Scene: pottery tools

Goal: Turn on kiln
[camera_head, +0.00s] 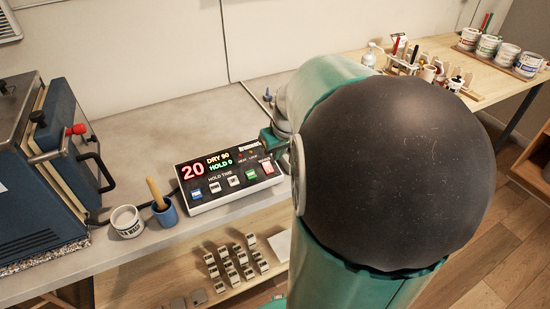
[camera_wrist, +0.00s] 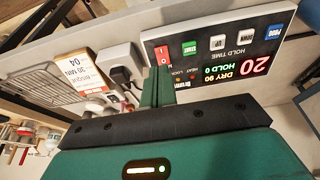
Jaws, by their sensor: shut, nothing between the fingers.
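The kiln control box (camera_head: 190,212) sits on the grey bench, its lit display reading 20, DRY 90 and HOLD 0. A row of buttons runs along its front, including blue and green ones. A red switch (camera_head: 267,168) is at its right end; it also shows in the wrist view (camera_wrist: 162,54). My gripper (camera_wrist: 158,72) is shut and empty, its fingertips close to the red switch; whether they touch it I cannot tell. In the head view my gripper (camera_head: 268,146) is at the box's back right corner. The blue kiln (camera_head: 65,135) stands at the left.
A white cup (camera_head: 126,222) and a blue pot (camera_head: 166,214) with a wooden handle stand between kiln and box. A plug and socket (camera_wrist: 122,70) and an orange-white card (camera_wrist: 88,72) show beside the box. Paint cans (camera_head: 488,46) stand on the wooden table at the far right.

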